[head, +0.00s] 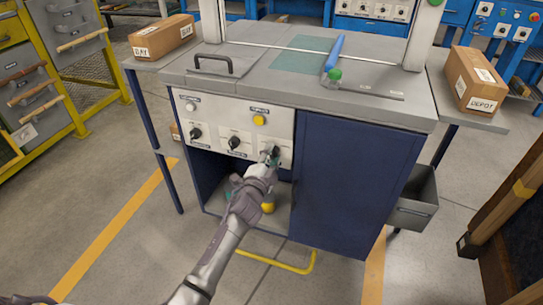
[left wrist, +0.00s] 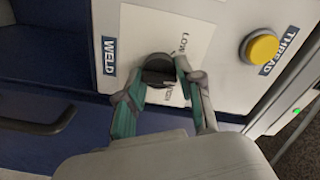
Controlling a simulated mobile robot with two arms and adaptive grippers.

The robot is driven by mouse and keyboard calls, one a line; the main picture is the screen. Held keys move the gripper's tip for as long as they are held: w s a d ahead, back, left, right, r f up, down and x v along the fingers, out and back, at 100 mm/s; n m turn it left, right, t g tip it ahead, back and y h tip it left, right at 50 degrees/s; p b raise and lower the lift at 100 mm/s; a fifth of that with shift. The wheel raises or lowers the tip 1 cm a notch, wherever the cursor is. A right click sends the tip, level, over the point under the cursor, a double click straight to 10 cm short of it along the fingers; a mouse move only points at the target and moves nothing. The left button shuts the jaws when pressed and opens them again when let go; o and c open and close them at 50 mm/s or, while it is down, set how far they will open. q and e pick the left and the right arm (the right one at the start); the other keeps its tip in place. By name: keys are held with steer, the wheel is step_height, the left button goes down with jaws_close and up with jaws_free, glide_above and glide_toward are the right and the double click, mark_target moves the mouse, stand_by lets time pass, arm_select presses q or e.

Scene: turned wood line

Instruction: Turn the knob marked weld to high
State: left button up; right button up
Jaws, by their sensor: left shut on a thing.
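The weld knob (left wrist: 158,68) is dark and round, on a white panel in the left wrist view, beside the blue WELD label (left wrist: 109,55). Its scale card (left wrist: 180,40) shows LOW; other lettering near the fingers is partly hidden. My left gripper (left wrist: 160,82) is shut on the knob, one green-padded finger on each side. In the head view my left gripper (head: 270,153) reaches the right end of the control panel (head: 230,115) and hides most of the knob. I cannot read the knob's pointer direction. My right gripper is in neither view.
Two more dark knobs (head: 195,132) (head: 234,142) sit left on the panel. A yellow button (left wrist: 263,48) marked THREAD is close by. An open shelf lies below the panel, and a blue cabinet door (head: 340,185) is right of it. Cardboard boxes (head: 161,35) (head: 476,82) stand on the side shelves.

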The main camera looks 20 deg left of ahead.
arm_select(q)
steer(key=m, duration=0.3)
steer(key=shift+f, duration=0.1)
steer(key=m, duration=0.6)
steer(key=shift+f+m, duration=0.1)
steer(key=shift+m, duration=1.6)
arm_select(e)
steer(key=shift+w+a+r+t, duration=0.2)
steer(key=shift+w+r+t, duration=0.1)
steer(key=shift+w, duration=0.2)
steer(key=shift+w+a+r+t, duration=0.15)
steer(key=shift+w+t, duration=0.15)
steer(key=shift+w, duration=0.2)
arm_select(q)
steer(key=o, duration=1.1)
steer(key=shift+o, duration=0.2)
steer(key=shift+s, duration=0.1)
steer(key=s, duration=1.2)
steer(key=shift+a, duration=0.2)
